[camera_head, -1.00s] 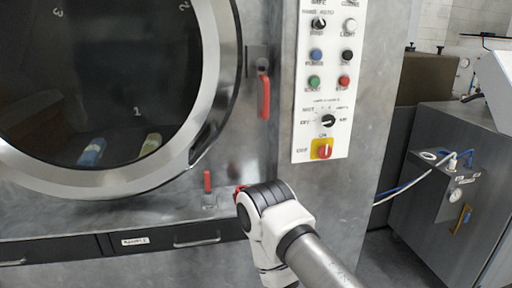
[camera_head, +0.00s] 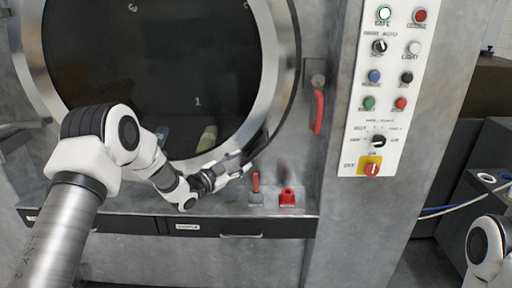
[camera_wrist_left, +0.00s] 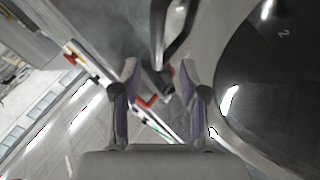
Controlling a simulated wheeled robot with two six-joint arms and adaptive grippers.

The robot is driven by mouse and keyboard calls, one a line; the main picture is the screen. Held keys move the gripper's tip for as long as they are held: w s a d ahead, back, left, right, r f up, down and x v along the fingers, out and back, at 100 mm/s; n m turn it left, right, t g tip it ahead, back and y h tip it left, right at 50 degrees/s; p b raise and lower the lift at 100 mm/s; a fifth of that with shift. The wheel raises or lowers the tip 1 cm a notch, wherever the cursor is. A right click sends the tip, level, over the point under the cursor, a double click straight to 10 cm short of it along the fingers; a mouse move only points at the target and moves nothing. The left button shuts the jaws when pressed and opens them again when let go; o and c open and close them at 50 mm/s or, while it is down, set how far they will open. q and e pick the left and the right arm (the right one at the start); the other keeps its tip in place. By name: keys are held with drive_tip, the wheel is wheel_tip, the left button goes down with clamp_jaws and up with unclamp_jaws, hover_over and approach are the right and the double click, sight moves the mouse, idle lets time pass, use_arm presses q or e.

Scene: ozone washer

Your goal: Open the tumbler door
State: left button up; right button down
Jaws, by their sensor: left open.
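The tumbler door (camera_head: 150,75) is a large round dark window in a metal ring, and it looks closed. A curved metal handle stands at its lower right rim and shows in the left wrist view (camera_wrist_left: 172,45). My left gripper (camera_head: 247,162) is open at that lower right rim. In the left wrist view its two fingers (camera_wrist_left: 160,72) are apart, with the handle's dark end between or just beyond them; whether they touch it I cannot tell. My right arm shows only at the right edge of the head view; its gripper is out of view.
A red lever (camera_head: 318,112) is right of the door. A small red-handled lever (camera_head: 256,183) and a red block (camera_head: 287,198) sit on the ledge below. A white control panel (camera_head: 383,90) stands further right. Items (camera_head: 207,138) show behind the glass.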

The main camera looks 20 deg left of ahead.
sight(252, 156)
use_arm(q)
drive_tip(key=x, duration=0.2)
drive_tip(key=p+x, duration=0.1)
drive_tip(key=x, duration=0.4)
drive_tip(key=shift+w+d+f+p, duration=0.1)
drive_tip(key=shift+f+p, duration=0.15)
drive_tip(key=shift+p, duration=0.15)
clamp_jaws()
